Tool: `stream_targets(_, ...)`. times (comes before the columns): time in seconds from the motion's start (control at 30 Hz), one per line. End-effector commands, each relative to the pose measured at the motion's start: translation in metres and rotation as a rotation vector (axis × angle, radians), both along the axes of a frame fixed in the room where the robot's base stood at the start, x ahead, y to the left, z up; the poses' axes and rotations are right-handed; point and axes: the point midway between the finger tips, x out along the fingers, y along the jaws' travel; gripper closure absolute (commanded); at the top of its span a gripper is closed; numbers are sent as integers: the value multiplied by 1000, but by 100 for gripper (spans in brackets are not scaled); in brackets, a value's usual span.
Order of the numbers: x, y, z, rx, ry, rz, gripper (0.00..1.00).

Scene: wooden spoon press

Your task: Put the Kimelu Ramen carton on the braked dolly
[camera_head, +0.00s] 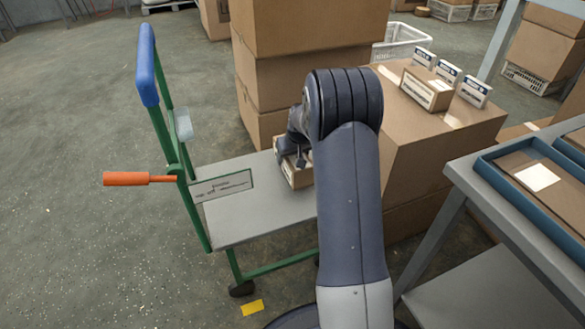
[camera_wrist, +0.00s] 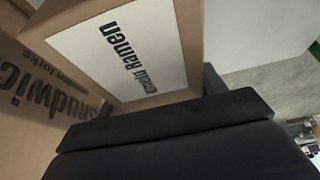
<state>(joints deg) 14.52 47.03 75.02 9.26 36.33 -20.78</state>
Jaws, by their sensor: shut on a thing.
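The Kimelu Ramen carton (camera_wrist: 140,45) is a small brown box with a white label, large in the wrist view. In the head view the carton (camera_head: 296,176) is at the back right of the dolly's grey deck, partly hidden by my arm. My gripper (camera_head: 293,155) is shut on it from above. I cannot tell whether the carton touches the deck. The dolly (camera_head: 255,214) has a green frame, a blue handle (camera_head: 147,65), an orange lever (camera_head: 140,179) and a lettered plate (camera_head: 222,186).
Tall stacked cartons (camera_head: 305,75) stand just behind the deck. A large carton (camera_head: 440,140) bearing several small boxes stands to the right. A grey table (camera_head: 500,215) with blue trays is at the right. Open floor (camera_head: 70,150) lies left. A yellow marker (camera_head: 252,307) is on the floor in front.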

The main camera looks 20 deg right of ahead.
Motion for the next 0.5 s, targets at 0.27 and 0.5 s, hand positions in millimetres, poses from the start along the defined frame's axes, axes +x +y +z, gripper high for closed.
stream_targets(0.27,0,0,-36,0,-2,-1,66)
stream_targets(0.5,0,0,-36,0,-2,0,66)
